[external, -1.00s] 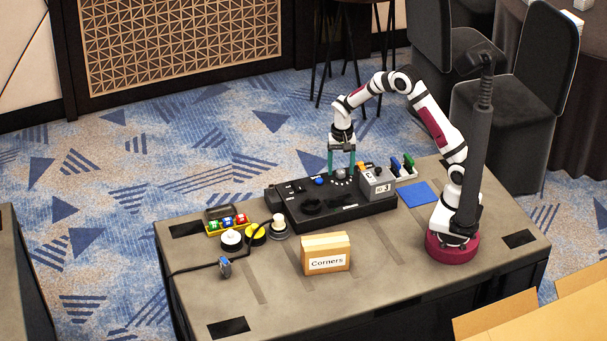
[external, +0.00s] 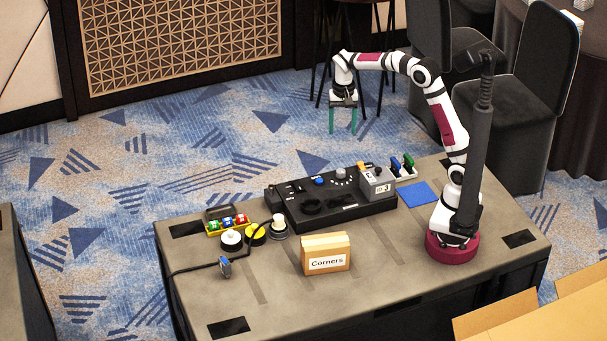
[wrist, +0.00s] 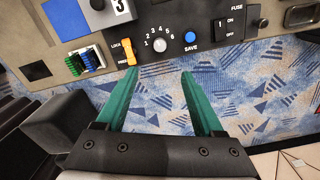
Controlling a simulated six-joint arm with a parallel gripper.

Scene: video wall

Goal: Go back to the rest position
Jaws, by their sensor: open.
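My gripper (external: 343,120) is open and empty, with its teal fingers pointing down. In the external view it hangs in the air, higher than the black control console (external: 330,208) and apart from it. My arm arches up from its dark red base at the table's right end. In the wrist view the open fingers (wrist: 160,100) are seen from above with blue patterned carpet between them. The console's numbered dial (wrist: 159,45), orange switch (wrist: 129,52) and blue save button (wrist: 190,37) show beyond the fingertips.
A box labelled Corners (external: 326,254) stands near the table's front edge. Round buttons (external: 231,239) and a small tray (external: 228,222) sit at the left. A blue pad (external: 419,194) lies near my base. A dark post (external: 481,140) stands beside my arm. Dark chairs (external: 515,100) are behind.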

